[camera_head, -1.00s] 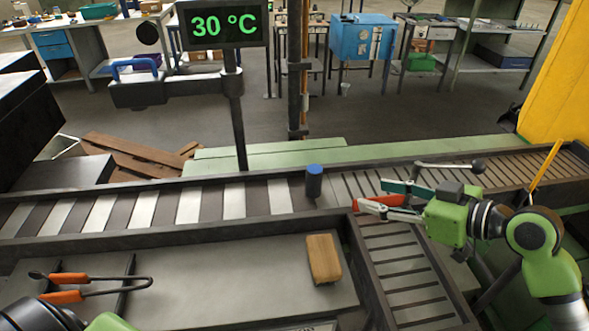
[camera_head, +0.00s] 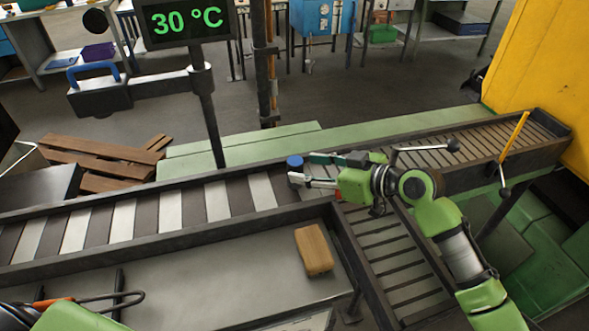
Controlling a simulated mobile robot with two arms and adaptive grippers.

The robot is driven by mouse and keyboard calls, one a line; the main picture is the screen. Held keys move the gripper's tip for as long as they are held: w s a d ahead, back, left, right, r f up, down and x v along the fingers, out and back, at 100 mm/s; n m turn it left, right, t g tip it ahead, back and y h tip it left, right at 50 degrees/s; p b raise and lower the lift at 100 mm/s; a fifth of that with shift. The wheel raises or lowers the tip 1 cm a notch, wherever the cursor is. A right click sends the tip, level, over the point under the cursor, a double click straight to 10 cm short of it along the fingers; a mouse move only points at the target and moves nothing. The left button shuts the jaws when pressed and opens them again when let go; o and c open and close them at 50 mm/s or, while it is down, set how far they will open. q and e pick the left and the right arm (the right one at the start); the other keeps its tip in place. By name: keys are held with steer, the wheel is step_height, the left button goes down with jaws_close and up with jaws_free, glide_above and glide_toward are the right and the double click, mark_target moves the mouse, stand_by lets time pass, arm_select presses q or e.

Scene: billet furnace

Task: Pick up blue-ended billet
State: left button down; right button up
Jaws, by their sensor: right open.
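The blue-ended billet (camera_head: 295,162) stands upright on the slatted conveyor; only its blue top and a bit of its dark side show. My right gripper (camera_head: 297,172) comes in from the right, low over the conveyor. It is open, with its fingertips right at the billet, one finger towards the far side and one towards the near side. Whether the fingers touch it I cannot tell. Part of my left arm (camera_head: 80,318) shows at the bottom left; its gripper is not in view.
A tan block (camera_head: 314,250) lies on the grey tray in front of the conveyor. Tongs (camera_head: 122,296) with orange handles lie at the tray's left. A post carries a 30 °C display (camera_head: 186,20) behind the conveyor. A yellow lever (camera_head: 513,138) stands at the right.

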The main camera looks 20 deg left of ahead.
mark_target(302, 167)
steer(key=x, duration=0.1)
steer(key=p+x, duration=0.1)
steer(key=x, duration=0.1)
steer(key=shift+s+a+p, duration=0.2)
steer(key=shift+p, duration=0.1)
steer(key=shift+w+a+f, duration=0.2)
steer(key=shift+a+f, duration=0.1)
steer(key=shift+a, duration=0.15)
steer(key=shift+d, duration=0.1)
jaws_close()
steer(key=shift+r, duration=0.25)
steer(key=shift+r, duration=0.1)
